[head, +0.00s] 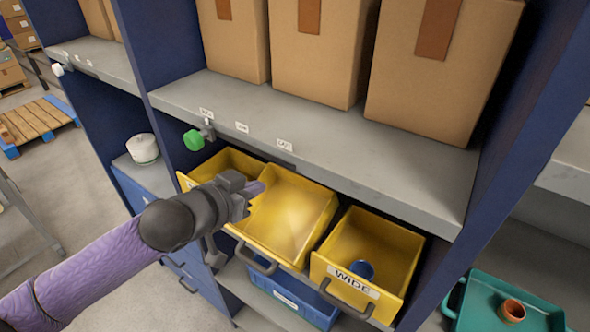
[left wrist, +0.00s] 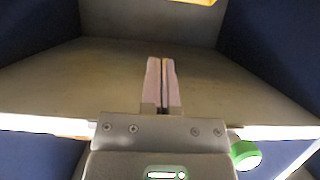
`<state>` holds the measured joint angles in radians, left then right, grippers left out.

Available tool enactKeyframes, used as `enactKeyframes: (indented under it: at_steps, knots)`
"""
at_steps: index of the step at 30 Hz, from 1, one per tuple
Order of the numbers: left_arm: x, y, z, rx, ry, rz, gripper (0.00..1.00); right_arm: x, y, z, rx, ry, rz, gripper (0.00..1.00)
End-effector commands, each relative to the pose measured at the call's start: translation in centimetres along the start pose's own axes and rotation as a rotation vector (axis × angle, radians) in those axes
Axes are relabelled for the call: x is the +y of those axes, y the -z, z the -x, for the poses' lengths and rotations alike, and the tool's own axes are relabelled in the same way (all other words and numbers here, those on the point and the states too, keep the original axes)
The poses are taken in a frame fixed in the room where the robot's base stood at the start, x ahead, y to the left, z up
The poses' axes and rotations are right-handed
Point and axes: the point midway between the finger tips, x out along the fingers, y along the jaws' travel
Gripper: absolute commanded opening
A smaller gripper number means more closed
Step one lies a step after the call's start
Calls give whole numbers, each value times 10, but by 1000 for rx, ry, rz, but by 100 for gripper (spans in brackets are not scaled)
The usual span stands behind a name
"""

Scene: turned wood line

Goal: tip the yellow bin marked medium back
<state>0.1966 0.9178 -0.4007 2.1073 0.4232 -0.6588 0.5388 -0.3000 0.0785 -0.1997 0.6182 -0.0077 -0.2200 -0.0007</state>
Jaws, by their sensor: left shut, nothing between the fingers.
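Three yellow bins sit in a row under the grey shelf. The middle yellow bin (head: 290,215) seems tilted forward, its empty inside facing me; its front label does not show, so I cannot read "medium". The left yellow bin (head: 232,160) is partly hidden behind my gripper and arm. The right yellow bin (head: 395,250) is marked WIDE and holds a blue round piece (head: 362,270). My left gripper (head: 256,189) is shut and empty, over the left side of the middle bin; whether it touches is unclear. Its closed fingers show in the left wrist view (left wrist: 161,85).
The grey shelf (head: 330,150) with cardboard boxes (head: 320,50) overhangs the bins. A green knob (head: 194,140) sticks out at the shelf's front left. A blue bin (head: 292,298) is below. A teal tray (head: 490,300) with a terracotta-coloured pot (head: 513,310) stands at right.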

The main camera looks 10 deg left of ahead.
Motion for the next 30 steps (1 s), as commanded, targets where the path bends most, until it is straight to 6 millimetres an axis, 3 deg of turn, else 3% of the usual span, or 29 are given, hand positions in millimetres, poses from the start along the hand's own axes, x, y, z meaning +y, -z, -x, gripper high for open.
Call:
enactKeyframes:
  at_steps: [3, 7, 19, 24, 30]
  knots:
    - [-8, 16, 0, 39, -6, 3, 0, 2, 0, 1, -1, -4, 1, 95]
    - [-8, 18, -16, 43, -7, 10, 0, 6, -1, 0, -2, -9, 3, 95]
    - [-6, 20, -103, 42, -8, 5, 0, 9, -4, -11, -6, -15, 6, 95]
    - [-6, -1, -121, 38, -7, 4, 0, 7, -4, -17, -7, -13, 6, 95]
    - [-7, -7, -128, 39, -7, 3, 0, 5, -4, -19, -6, -8, 5, 95]
